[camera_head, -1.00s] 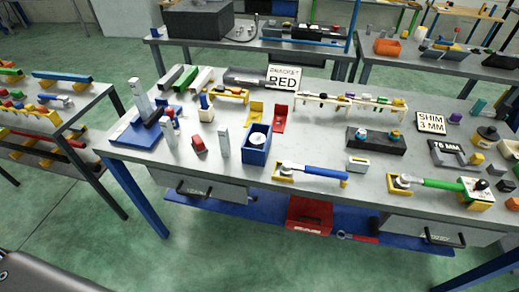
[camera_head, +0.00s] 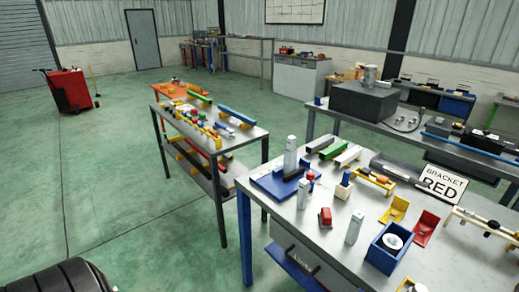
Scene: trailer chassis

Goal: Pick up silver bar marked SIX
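Upright silver bars stand at the left end of the near workbench (camera_head: 331,255). One tall silver bar (camera_head: 291,155) stands on a blue base (camera_head: 272,186). A shorter silver bar (camera_head: 303,195) stands in front of it, and another silver bar (camera_head: 354,229) stands further right, beside a blue box (camera_head: 386,258). I cannot read SIX on any of them. A pale silver-grey bar (camera_head: 347,156) lies at the back beside a green one (camera_head: 333,149). Neither of my grippers is in view.
A narrow shelf table (camera_head: 243,138) with coloured parts stands left of the workbench. A black tyre (camera_head: 62,281) is at the bottom left. A red cabinet (camera_head: 72,90) stands far left. Green floor between is clear.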

